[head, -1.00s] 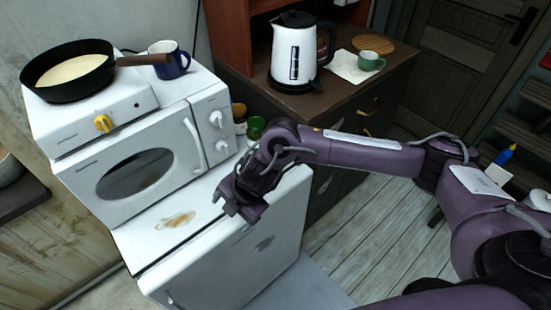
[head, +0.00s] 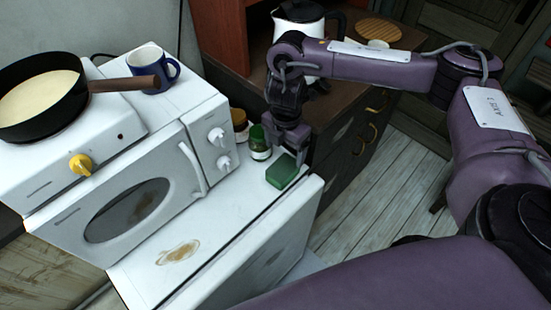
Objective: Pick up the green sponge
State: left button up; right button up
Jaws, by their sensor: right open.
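The green sponge (head: 283,171) lies on the white top of the appliance (head: 225,222), near its right back edge. My right gripper (head: 290,152) points down just above and behind the sponge, with its fingertips very close to it. I cannot tell whether they touch it. The gripper is open, and the sponge still rests on the surface. The gap between the fingers is hard to make out. My left gripper is not in the head view.
A green jar (head: 259,142) stands just left of my right gripper. A white microwave (head: 130,205) fills the left, with a frying pan (head: 42,97) and a blue mug (head: 150,68) above it. A brown stain (head: 178,252) marks the white top. A kettle (head: 300,18) stands behind my arm.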

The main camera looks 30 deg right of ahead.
aim_at(284, 167)
jog(key=shift+s+f, duration=0.1)
jog(key=shift+f, duration=0.45)
jog(key=shift+s+f+b, duration=0.2)
jog(key=shift+f+b, duration=0.05)
jog(key=shift+f, duration=0.35)
jog(key=shift+s+f+b, duration=0.15)
jog(key=shift+f+b, duration=0.05)
jog(key=shift+f, duration=0.35)
jog(key=shift+w+a+f+p, duration=0.15)
jog(key=shift+f+p, duration=0.15)
jog(key=shift+f, duration=0.3)
jog(key=shift+w+d+f+p, duration=0.1)
jog(key=shift+f+p, duration=0.2)
jog(key=shift+f, duration=1.05)
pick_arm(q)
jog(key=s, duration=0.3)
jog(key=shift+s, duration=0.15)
pick_arm(e)
jog(key=c, duration=0.9)
